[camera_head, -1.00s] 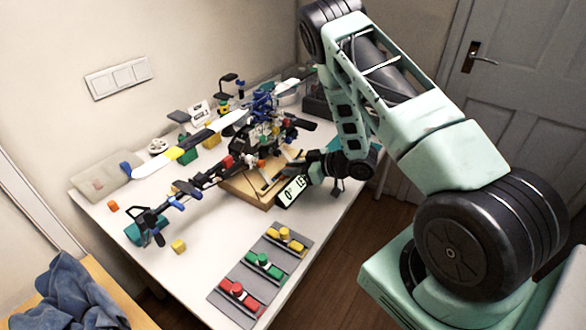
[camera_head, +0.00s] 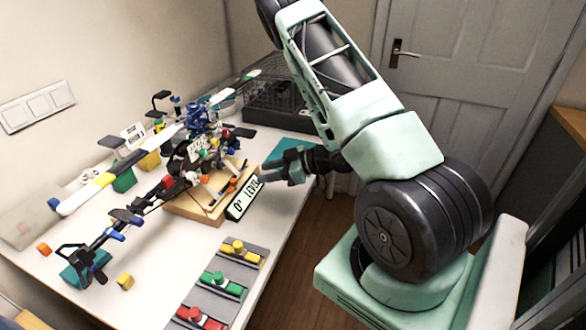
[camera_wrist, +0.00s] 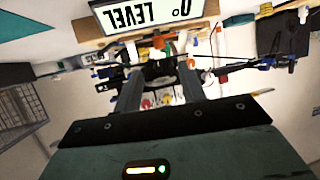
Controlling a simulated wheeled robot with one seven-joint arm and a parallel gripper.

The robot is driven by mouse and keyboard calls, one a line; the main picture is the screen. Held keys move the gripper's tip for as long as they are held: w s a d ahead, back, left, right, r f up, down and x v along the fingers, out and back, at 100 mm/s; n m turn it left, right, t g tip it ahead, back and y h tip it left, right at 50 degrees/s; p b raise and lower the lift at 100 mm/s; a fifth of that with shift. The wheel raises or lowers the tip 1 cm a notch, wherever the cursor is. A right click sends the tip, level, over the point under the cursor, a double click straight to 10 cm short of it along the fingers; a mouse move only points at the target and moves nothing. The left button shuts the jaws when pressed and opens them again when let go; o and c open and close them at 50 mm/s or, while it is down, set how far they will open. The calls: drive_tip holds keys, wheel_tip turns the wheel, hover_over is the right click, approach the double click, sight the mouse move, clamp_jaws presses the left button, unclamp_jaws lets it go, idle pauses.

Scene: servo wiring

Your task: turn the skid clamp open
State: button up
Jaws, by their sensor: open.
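A model helicopter (camera_head: 190,158) with dark frame and blue rotor head stands on a wooden stand (camera_head: 190,207). It shows upside down in the wrist view. A "0° LEVEL" sign (camera_head: 244,200) fronts the stand; it fills the top of the wrist view (camera_wrist: 150,16). Small orange and white parts sit at the skids; an orange piece (camera_wrist: 159,41) shows just below the sign in the wrist view. I cannot tell for sure which part is the skid clamp. My gripper (camera_head: 268,179) is open and empty, right of the sign and apart from the stand. Its fingers (camera_wrist: 160,92) frame part of the helicopter in the wrist view.
A grey strip (camera_head: 212,300) with yellow, green and red sliders lies at the table's front right edge. A black wire basket (camera_head: 285,105) stands at the back. A teal mat (camera_head: 292,150) lies behind my gripper.

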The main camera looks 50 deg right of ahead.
drive_tip(key=v, duration=0.7)
drive_tip(key=shift+s+r+b, duration=0.15)
drive_tip(key=shift+s+b, duration=0.1)
drive_tip(key=shift+b, duration=0.1)
drive_tip(key=shift+w+d, duration=0.1)
drive_tip(key=w+r+m+g+h, duration=0.1)
drive_tip(key=w+r+h, duration=0.2)
drive_tip(key=w+h, duration=0.4)
drive_tip(key=a+r+m+g+h, duration=0.1)
drive_tip(key=a+r+m+g, duration=0.2)
drive_tip(key=a, duration=0.2)
drive_tip(key=s+a+r+n+g, duration=0.2)
drive_tip(key=s+a+r+g, duration=0.1)
drive_tip(key=s+a, duration=0.9)
drive_tip(key=s+a+r+n+g+y, duration=0.1)
drive_tip(key=s+a+r+n+g, duration=0.2)
drive_tip(key=s+a, duration=0.8)
drive_tip(key=a+g, duration=0.1)
drive_tip(key=a, duration=0.6)
drive_tip(key=shift+s, duration=0.35)
